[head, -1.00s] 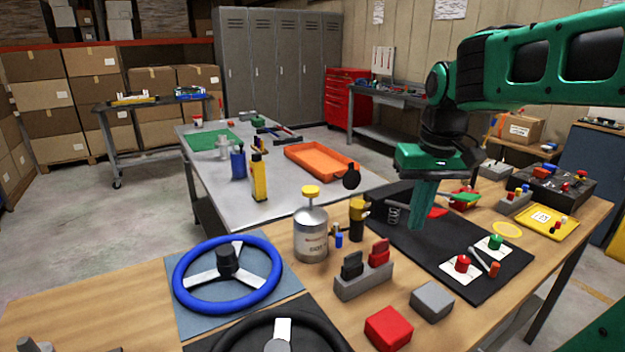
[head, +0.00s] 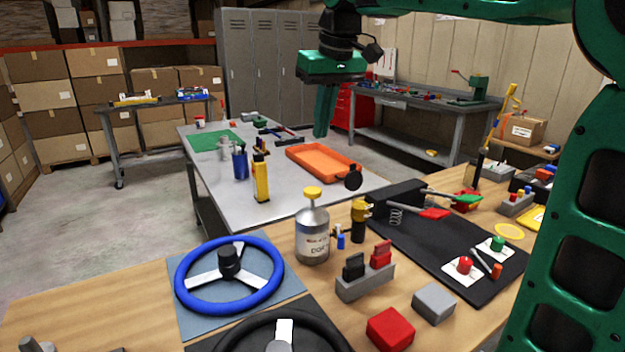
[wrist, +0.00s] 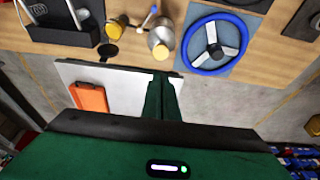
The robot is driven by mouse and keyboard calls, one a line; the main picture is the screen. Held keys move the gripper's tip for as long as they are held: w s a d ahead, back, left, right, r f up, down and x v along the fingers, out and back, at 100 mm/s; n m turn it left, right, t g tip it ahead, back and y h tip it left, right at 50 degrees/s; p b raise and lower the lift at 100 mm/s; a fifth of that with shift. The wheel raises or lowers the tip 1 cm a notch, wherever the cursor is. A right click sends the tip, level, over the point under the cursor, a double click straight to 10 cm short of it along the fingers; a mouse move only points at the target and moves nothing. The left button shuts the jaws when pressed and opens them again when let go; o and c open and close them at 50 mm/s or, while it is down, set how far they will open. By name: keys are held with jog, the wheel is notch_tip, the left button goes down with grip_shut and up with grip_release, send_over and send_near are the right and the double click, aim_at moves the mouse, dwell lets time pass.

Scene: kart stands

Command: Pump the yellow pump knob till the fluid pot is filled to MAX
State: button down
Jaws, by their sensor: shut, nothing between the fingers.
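A grey bottle (head: 312,242) with a pale label reading "DOT" stands upright on the wooden bench, with the yellow pump knob (head: 313,193) on top. In the wrist view the knob (wrist: 161,51) shows just beyond my fingertips. My gripper (head: 321,134) is shut and empty, held high above the benches and apart from the knob. It also shows in the wrist view (wrist: 161,78). A black cylinder with a yellow top (head: 359,222) stands right of the bottle; I cannot tell whether it is the fluid pot. No fluid level or MAX mark is readable.
A blue steering wheel (head: 229,276) lies left of the bottle. A grey block with black and red pieces (head: 365,283) stands at its front right. A black mat (head: 425,245) with pedals lies farther right. The grey table (head: 290,205) behind holds an orange tray (head: 322,161).

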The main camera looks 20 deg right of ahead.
send_over(315, 191)
notch_tip(315, 191, down, 12)
jog(key=shift+f, duration=0.85)
jog(key=shift+f, duration=1.85)
jog(key=shift+s, duration=0.1)
